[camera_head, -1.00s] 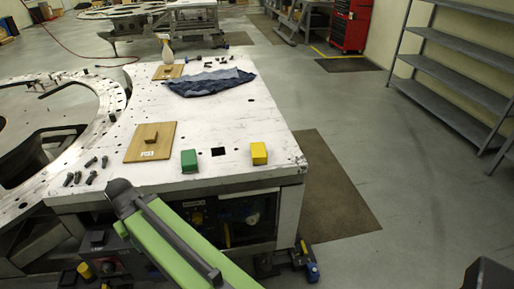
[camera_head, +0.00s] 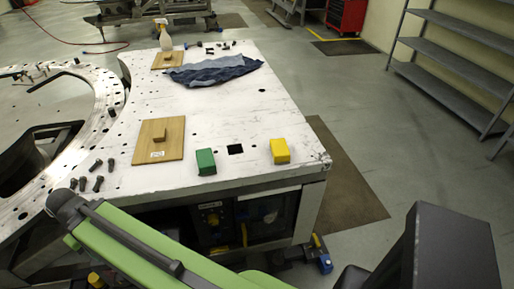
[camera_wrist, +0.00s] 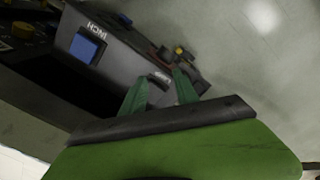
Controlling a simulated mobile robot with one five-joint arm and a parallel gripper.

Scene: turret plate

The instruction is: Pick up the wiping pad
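No thing is marked as the wiping pad, and I cannot tell for certain which one it is. A green block (camera_head: 206,162) and a yellow block (camera_head: 280,151) stand apart near the front edge of the white turret plate (camera_head: 225,110). A crumpled blue cloth (camera_head: 214,71) lies farther back on it. In the wrist view my gripper (camera_wrist: 158,84) has its two green fingers apart with nothing between them. It points at a dark grey machine housing with a blue square (camera_wrist: 87,47), not at the plate top. My gripper's fingers do not show in the head view.
Two wooden boards with small blocks, near (camera_head: 170,147) and far (camera_head: 158,61), lie on the plate. A spray bottle (camera_head: 165,38) stands at the back. Loose dark bolts (camera_head: 98,174) lie at the left.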

